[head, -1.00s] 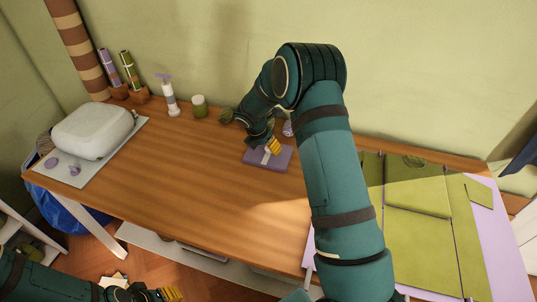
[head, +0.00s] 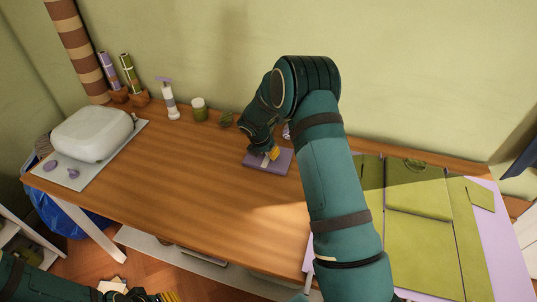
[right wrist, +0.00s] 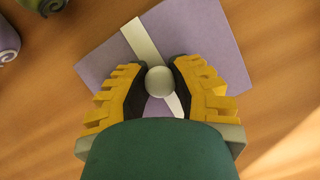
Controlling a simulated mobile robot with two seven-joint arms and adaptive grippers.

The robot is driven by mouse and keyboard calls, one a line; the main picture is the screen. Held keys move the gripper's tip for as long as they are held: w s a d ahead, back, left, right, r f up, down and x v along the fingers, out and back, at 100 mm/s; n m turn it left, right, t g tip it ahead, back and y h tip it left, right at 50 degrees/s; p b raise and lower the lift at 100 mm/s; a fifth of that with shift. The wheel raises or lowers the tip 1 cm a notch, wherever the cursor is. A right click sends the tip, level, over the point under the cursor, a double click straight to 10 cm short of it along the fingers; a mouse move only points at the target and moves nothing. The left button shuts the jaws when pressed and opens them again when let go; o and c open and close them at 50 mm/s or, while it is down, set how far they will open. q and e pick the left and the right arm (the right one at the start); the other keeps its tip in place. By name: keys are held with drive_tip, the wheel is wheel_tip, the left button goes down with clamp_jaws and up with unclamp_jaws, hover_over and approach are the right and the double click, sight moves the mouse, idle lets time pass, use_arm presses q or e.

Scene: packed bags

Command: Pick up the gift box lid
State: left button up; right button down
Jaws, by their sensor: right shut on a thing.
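The gift box lid (head: 281,166) is a flat purple square with a pale ribbon stripe, lying on the wooden table near its back middle. In the right wrist view the lid (right wrist: 205,35) fills the upper middle, with a round pale knob (right wrist: 160,81) on its stripe. My right gripper (head: 271,155) is over the lid, its yellow-padded fingers pointing down. In the right wrist view the fingers (right wrist: 160,82) are closed on the knob from both sides. My left gripper (head: 166,297) shows only partly at the bottom edge, low beside the table; its jaws are unclear.
A green unfolded box sheet (head: 420,240) covers the table's right end. A white rounded case (head: 92,133) stands on a grey mat at the left. A pump bottle (head: 170,101) and a jar (head: 199,109) stand at the back. The table's middle front is clear.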

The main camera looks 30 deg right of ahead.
wheel_tip(320, 180, up, 10)
drive_tip(key=shift+r+p, duration=0.1)
drive_tip(key=shift+p, duration=0.85)
drive_tip(key=c, duration=1.4)
unclamp_jaws()
clamp_jaws()
drive_tip(key=shift+a, duration=0.1)
drive_tip(key=shift+s+a+f, duration=0.15)
drive_tip(key=shift+a+f, duration=0.05)
drive_tip(key=shift+f, duration=0.05)
drive_tip(key=s+a+f+m+g+y, duration=0.1)
drive_tip(key=s+a+m+g, duration=0.1)
drive_tip(key=s+a+m, duration=0.3)
drive_tip(key=s+a+f+m+g+y, duration=0.1)
drive_tip(key=s+a+m+g, duration=0.1)
drive_tip(key=s+a+m, duration=0.4)
drive_tip(key=s+a+f+m+g+y, duration=0.1)
drive_tip(key=s+a+m+g+y, duration=0.1)
drive_tip(key=s+a+m, duration=0.3)
drive_tip(key=shift+s+a+f+m, duration=0.15)
drive_tip(key=shift+a+m, duration=0.4)
drive_tip(key=shift+m, duration=0.4)
drive_tip(key=shift+s+a+f+m, duration=0.1)
drive_tip(key=shift+a+m, duration=0.45)
drive_tip(key=shift+m, duration=0.35)
drive_tip(key=shift+s+a+f+m, duration=0.15)
drive_tip(key=shift+a+m, duration=0.4)
drive_tip(key=shift+m, duration=0.4)
